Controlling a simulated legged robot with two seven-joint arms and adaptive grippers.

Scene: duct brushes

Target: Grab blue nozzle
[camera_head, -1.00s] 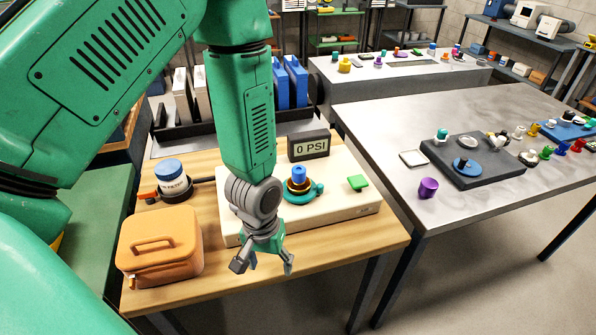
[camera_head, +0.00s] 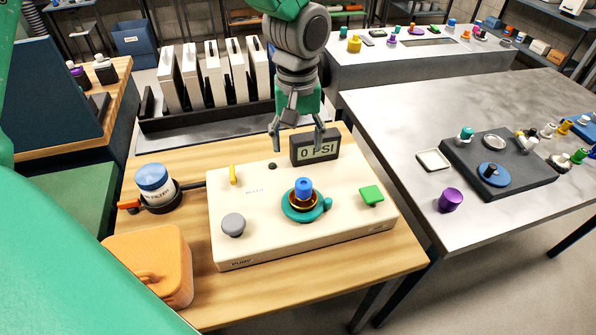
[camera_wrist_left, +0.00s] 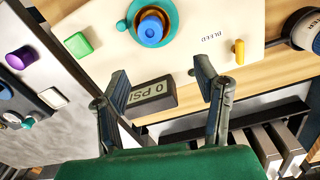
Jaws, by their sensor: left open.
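The blue nozzle (camera_head: 303,187) stands upright in a brass and teal ring fitting (camera_head: 305,206) on the cream pump panel (camera_head: 262,236). It also shows in the left wrist view (camera_wrist_left: 151,31), at the top, beyond the fingertips. My left gripper (camera_head: 298,141) hangs above the back edge of the panel, by the 0 PSI display (camera_head: 315,147), with fingers apart and nothing between them. In the left wrist view my left gripper (camera_wrist_left: 161,88) is open, with the display (camera_wrist_left: 152,97) showing between its fingers. The nozzle is apart from the gripper. My right gripper is in neither view.
The panel also carries a grey knob (camera_head: 233,224), a yellow lever (camera_head: 233,174) and a green button (camera_head: 371,195). A filter canister (camera_head: 154,184) and an orange case (camera_head: 150,262) stand left. White panels in a black rack (camera_head: 205,118) stand behind. A metal table (camera_head: 400,125) is at right.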

